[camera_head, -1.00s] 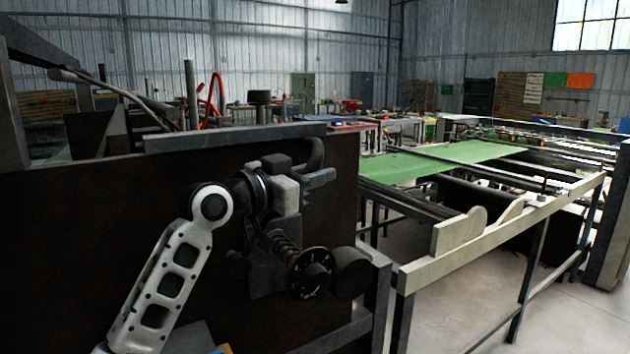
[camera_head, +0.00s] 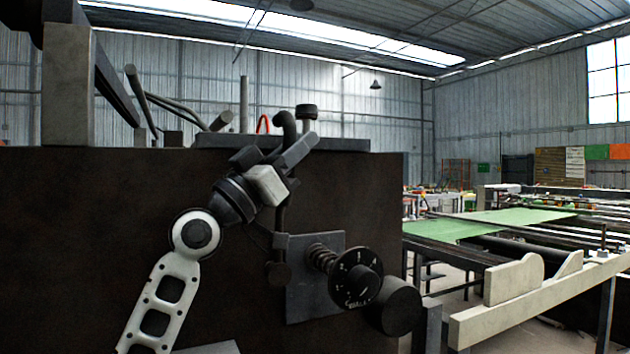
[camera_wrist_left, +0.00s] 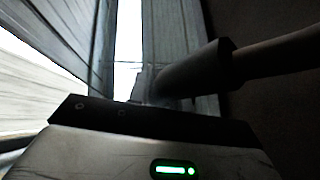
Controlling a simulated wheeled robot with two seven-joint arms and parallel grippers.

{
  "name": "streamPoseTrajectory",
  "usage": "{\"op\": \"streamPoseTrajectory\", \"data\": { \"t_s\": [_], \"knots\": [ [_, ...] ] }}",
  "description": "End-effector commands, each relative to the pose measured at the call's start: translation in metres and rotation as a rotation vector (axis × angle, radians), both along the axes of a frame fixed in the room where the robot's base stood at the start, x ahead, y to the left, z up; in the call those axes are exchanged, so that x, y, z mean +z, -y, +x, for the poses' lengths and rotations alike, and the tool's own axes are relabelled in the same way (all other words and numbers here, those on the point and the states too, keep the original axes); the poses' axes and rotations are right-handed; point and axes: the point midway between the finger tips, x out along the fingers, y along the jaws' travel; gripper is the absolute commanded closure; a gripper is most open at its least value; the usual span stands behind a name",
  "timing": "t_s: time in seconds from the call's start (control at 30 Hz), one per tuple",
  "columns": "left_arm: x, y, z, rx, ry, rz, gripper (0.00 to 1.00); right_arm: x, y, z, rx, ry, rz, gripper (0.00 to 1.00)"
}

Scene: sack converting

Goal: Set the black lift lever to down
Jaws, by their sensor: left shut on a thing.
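My left gripper (camera_head: 280,160) is in front of the dark machine panel, pointing up and to the right. It is shut on what appears to be the black lift lever (camera_head: 286,122), whose curved dark upper end shows just above the fingers. The fingers hide part of it in the head view. In the left wrist view, a thick black grip on a thinner rod (camera_wrist_left: 195,75) comes in from the right and reaches the jaws. My right gripper is not in view.
Right of the gripper are a numbered black dial (camera_head: 356,279) with a spring behind it and a round black knob (camera_head: 397,305). The dark panel (camera_head: 110,230) fills the left. A conveyor frame with green sheet (camera_head: 490,223) stands at the right.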

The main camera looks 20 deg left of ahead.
Motion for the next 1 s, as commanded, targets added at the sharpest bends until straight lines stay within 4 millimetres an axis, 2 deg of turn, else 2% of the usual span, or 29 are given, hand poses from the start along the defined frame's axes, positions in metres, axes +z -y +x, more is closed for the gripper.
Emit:
{"op": "streamPoseTrajectory", "data": {
  "t_s": [0.03,0.63,0.67,0.7,0.73,1.0],
  "knots": [
    [-0.0040,-0.0030,-0.0024,0.002,0.011,-0.010,1.00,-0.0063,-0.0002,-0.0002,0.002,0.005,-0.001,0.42],
    [-0.0002,-0.0090,-0.0073,0.001,0.035,-0.042,1.00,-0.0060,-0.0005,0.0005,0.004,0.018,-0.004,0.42],
    [-0.0002,-0.0089,-0.0072,0.001,0.035,-0.042,0.75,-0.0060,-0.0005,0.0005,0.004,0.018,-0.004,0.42],
    [-0.0004,-0.0089,-0.0071,0.001,0.035,-0.042,0.63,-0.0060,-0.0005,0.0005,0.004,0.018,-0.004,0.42],
    [-0.0004,-0.0090,-0.0071,0.001,0.035,-0.042,0.59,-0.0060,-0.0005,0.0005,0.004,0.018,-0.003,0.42],
    [-0.0004,-0.0087,-0.0070,0.001,0.035,-0.040,0.59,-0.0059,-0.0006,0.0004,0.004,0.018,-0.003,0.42]
  ]
}}
